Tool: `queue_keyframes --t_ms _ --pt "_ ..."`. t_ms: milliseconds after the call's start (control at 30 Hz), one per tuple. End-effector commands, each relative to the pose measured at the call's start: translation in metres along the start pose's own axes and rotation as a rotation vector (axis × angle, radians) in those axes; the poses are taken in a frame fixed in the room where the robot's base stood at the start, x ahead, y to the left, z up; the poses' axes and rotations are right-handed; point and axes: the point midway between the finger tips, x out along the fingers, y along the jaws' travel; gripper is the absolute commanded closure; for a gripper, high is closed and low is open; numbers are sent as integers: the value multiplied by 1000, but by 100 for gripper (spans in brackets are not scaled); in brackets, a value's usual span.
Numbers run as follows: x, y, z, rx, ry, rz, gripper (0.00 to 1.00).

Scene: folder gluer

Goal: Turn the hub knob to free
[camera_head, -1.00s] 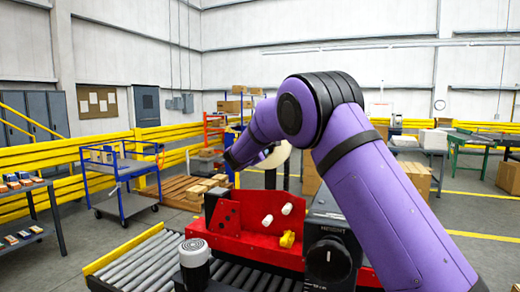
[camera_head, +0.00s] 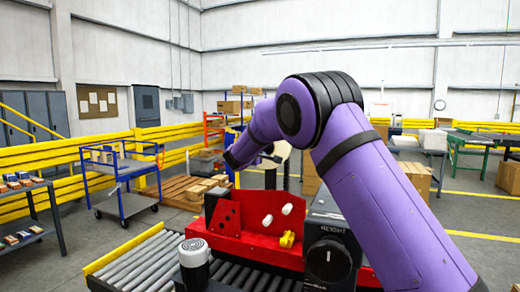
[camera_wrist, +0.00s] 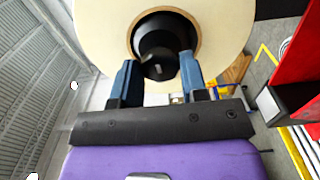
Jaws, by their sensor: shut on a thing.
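The hub knob (camera_wrist: 158,68) is black with a small pale mark on its face. It sits in the brown-ringed centre of a large cream roll (camera_wrist: 222,30) in the wrist view. My gripper (camera_wrist: 157,61) has its two blue fingers on either side of the knob and is shut on it. In the head view a piece of the cream roll (camera_head: 284,152) shows behind my purple arm. The knob and fingertips cannot be made out there.
A red machine panel (camera_head: 262,247) with white and yellow knobs stands in front of the roll, beside a black HEIGHT dial box (camera_head: 328,258). A roller conveyor (camera_head: 140,262) runs at lower left. A blue cart (camera_head: 124,185) stands further left.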

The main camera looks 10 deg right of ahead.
Motion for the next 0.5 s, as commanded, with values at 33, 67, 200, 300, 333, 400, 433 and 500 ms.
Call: queue_keyframes --t_ms 33,67,200,300,333,400,433,500 --pt "0 -2 0 2 0 -3 83" --pt "0 -2 0 3 0 -3 83" --pt "0 -2 0 4 0 -3 84" --pt "0 -2 0 4 0 -3 84" --pt "0 -2 0 4 0 -3 84" --pt "0 -2 0 4 0 -3 55" --pt "0 -2 0 4 0 -3 48" --pt "0 -2 0 4 0 -3 34"
